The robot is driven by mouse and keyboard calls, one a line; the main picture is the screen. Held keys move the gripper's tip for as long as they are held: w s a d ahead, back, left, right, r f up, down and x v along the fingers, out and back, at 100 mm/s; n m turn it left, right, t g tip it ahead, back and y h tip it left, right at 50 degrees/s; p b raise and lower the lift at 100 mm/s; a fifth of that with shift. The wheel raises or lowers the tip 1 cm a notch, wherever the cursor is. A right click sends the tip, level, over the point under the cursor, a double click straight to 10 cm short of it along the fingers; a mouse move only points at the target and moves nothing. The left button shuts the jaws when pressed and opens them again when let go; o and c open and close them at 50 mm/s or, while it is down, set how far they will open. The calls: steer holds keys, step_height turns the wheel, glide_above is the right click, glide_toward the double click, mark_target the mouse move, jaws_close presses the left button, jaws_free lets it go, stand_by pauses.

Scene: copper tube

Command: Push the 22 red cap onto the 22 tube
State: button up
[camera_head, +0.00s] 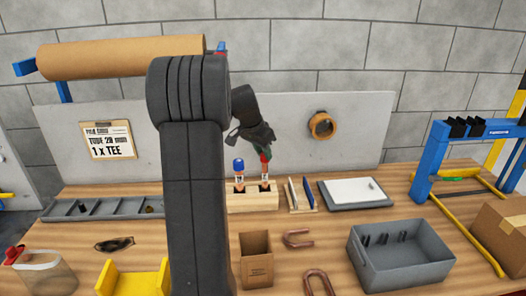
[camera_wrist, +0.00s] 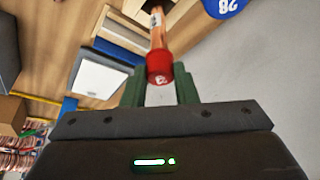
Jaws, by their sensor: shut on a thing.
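The red cap (camera_wrist: 159,74), with a partly readable white number, is between the green fingertips of my gripper (camera_wrist: 160,90), which is shut on it. The cap covers or meets the end of the copper tube (camera_wrist: 157,36); how far it is on is hidden. In the head view the red cap (camera_head: 264,157) is at the top of the right-hand upright tube (camera_head: 264,178), below my gripper (camera_head: 266,152). The tube stands in a wooden block (camera_head: 252,200).
A blue cap marked 28 (camera_wrist: 222,5) tops the tube beside it and also shows in the head view (camera_head: 238,165). A small rack (camera_head: 299,194) and a grey-framed white board (camera_head: 353,192) lie to the right. A cardboard box (camera_head: 256,262) stands in front.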

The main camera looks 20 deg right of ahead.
steer(key=shift+f+b, duration=0.9)
steer(key=shift+f, duration=0.35)
steer(key=o, duration=1)
steer(key=shift+r, duration=0.1)
steer(key=b+v, duration=0.1)
steer(key=v, duration=1.2)
steer(key=shift+a+r, duration=0.25)
steer(key=shift+s, duration=0.15)
